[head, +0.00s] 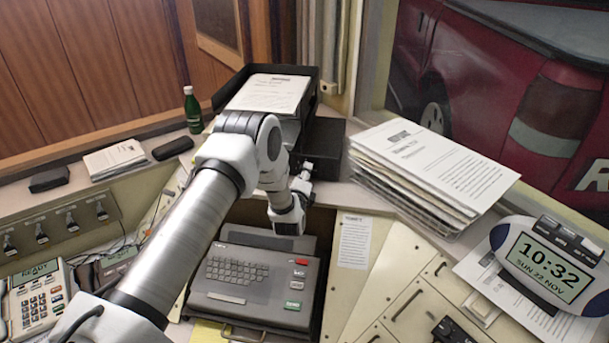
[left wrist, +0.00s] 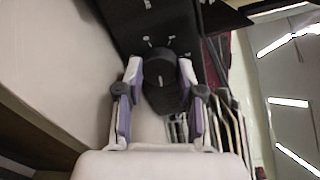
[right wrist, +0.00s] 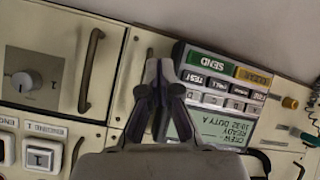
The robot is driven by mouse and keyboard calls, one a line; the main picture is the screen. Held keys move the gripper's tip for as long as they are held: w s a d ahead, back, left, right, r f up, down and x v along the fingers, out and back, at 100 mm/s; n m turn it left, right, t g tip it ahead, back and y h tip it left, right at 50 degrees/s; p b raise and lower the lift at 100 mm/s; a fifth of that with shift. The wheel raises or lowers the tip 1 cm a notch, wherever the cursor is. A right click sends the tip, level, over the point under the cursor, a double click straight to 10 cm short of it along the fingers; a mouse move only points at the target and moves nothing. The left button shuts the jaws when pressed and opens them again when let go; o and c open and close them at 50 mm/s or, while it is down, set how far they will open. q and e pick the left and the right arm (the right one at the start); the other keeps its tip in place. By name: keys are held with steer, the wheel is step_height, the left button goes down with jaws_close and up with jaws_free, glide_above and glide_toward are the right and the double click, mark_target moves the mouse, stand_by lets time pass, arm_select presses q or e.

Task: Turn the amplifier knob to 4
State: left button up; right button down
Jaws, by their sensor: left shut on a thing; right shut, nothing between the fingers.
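The amplifier looks to be the black box (head: 328,148) beside the paper tray in the head view. In the left wrist view its black face (left wrist: 165,25) carries small white marks. My left gripper (head: 305,172) is at the box's front, and in the left wrist view (left wrist: 160,72) its fingers are shut on the black knob (left wrist: 162,85), one on each side. The knob's pointer and the number it points to cannot be read. My right gripper (right wrist: 158,75) is shut and empty in the right wrist view, over a cream panel beside a message terminal (right wrist: 222,95).
A black tray (head: 310,92) with papers stands by the box. A paper stack (head: 430,170) lies right of it, a green bottle (head: 193,108) left. A keyboard unit (head: 255,280) sits below the arm. Another knob (right wrist: 22,82) and a handle (right wrist: 90,70) are on the right wrist view's panel.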

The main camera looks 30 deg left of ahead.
arm_select(q)
steer(key=shift+w+a+r, duration=0.1)
steer(key=shift+w+r, duration=0.05)
steer(key=shift+r, duration=0.2)
steer(key=o, duration=0.9)
steer(key=shift+c, duration=0.2)
steer(key=shift+o, duration=1.4)
steer(key=shift+f, duration=0.25)
steer(key=v, duration=1.2)
steer(key=shift+f, duration=0.1)
